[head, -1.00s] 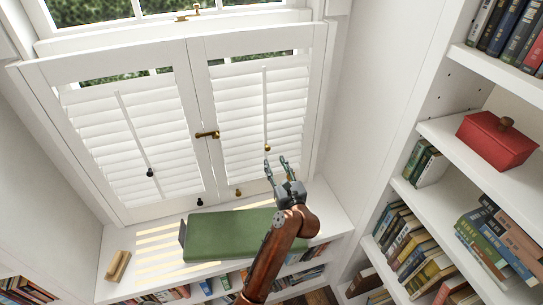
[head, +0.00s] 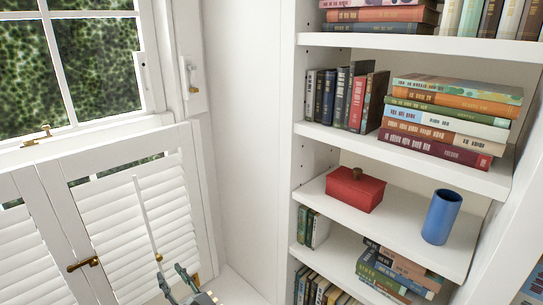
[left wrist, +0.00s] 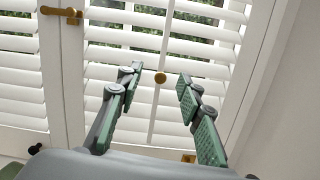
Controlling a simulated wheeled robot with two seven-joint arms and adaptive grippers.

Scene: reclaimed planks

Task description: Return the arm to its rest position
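My left gripper (head: 186,284) shows at the bottom of the head view, in front of the right shutter panel (head: 112,211). In the left wrist view my left gripper (left wrist: 158,86) is open, with its green-padded fingers apart and nothing between them. The shutter's tilt rod (left wrist: 163,60) with its brass knob (left wrist: 160,78) shows beyond the fingertips. I cannot tell the exact gap between fingers and knob. The rest of my left arm is out of the head view. My right gripper is not in view.
A white bookcase stands to the right, with a red box (head: 355,190), a blue cup (head: 441,217) and stacked books (head: 447,118) on its shelves. A brass latch (head: 83,264) sits on the shutters. A bare white wall (head: 243,130) separates shutters and bookcase.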

